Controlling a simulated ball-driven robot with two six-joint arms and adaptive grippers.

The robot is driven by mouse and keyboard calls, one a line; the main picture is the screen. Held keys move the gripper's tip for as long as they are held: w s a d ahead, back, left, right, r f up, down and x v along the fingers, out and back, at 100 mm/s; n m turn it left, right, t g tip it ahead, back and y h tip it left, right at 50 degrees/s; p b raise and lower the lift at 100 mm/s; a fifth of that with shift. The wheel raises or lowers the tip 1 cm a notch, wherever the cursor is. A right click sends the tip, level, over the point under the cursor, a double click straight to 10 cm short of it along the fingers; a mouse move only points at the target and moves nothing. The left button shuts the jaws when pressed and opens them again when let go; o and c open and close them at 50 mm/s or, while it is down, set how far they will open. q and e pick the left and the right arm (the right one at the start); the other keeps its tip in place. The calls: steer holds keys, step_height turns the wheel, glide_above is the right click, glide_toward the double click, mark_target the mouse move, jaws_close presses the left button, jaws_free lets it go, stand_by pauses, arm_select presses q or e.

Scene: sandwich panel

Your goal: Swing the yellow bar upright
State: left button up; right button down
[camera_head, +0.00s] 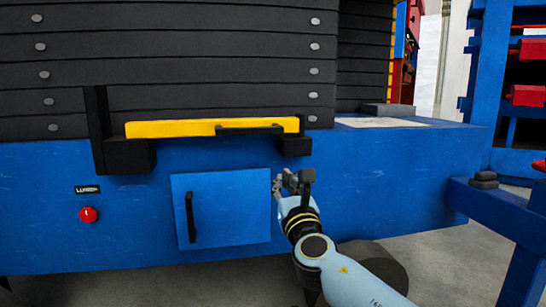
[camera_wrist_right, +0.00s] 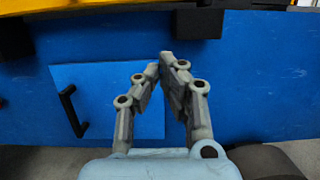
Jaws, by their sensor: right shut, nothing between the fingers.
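The yellow bar (camera_head: 170,129) lies level across the front of the dark slatted stack in the head view, with a black handle (camera_head: 250,129) on its right half. Its ends are at black brackets, the left one (camera_head: 128,155) tall and the right one (camera_head: 295,146) small. A strip of the yellow bar (camera_wrist_right: 85,4) shows at the top left of the right wrist view. My right gripper (camera_head: 293,177) is below the bar's right end, apart from it, in front of the blue panel. Its fingers (camera_wrist_right: 160,62) are shut and empty. My left gripper is not in view.
A blue door (camera_head: 230,207) with a black handle (camera_head: 190,217) is left of my right gripper. A red button (camera_head: 88,215) is further left. A blue frame (camera_head: 500,215) stands at the right. Grey floor shows below.

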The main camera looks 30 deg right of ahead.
steer(key=shift+r, duration=0.1)
steer(key=shift+w, duration=0.15)
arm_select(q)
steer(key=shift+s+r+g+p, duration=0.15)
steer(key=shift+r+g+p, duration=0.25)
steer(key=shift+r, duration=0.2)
arm_select(e)
steer(key=w+d+r, duration=0.3)
steer(key=w+r, duration=0.3)
steer(key=w, duration=0.2)
steer(key=shift+w+d+r, duration=0.2)
steer(key=shift+w+d, duration=0.1)
steer(key=shift+d, duration=0.05)
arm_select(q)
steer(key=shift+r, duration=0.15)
